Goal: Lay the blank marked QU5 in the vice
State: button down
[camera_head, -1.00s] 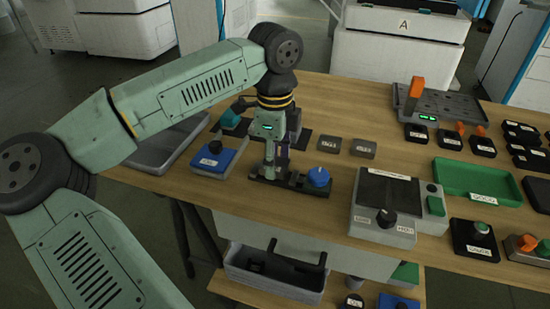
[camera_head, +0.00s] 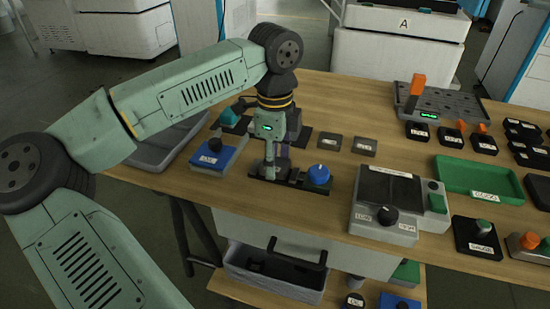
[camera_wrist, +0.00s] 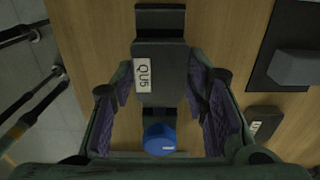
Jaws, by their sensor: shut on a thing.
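The blank marked QU5 (camera_wrist: 165,82) is a dark block with a white label, between my gripper's fingers (camera_wrist: 160,88) in the wrist view. My gripper is shut on it, with purple pads at both sides. The vice is a dark low base (camera_head: 293,184) with a blue knob (camera_head: 318,175), near the front edge of the table. My gripper (camera_head: 272,172) is directly over the vice's left part, with the blank low at the vice. The blue knob also shows below the blank in the wrist view (camera_wrist: 158,140). I cannot tell whether the blank touches the vice bed.
A blue-topped box (camera_head: 213,157) stands left, beside a grey tray (camera_head: 160,150). A grey device (camera_head: 385,205) stands right of the vice. A green tray (camera_head: 480,177) lies further right. Bare wood lies between them.

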jog(key=shift+f+b, duration=0.3)
jog(key=c, duration=0.8)
grip_release()
jog(key=shift+c, duration=0.2)
jog(key=shift+o, duration=0.5)
jog(key=shift+o, duration=1.4)
jog(key=shift+r, duration=0.15)
jog(key=shift+r+p, duration=1.9)
jog(key=shift+r, duration=1.5)
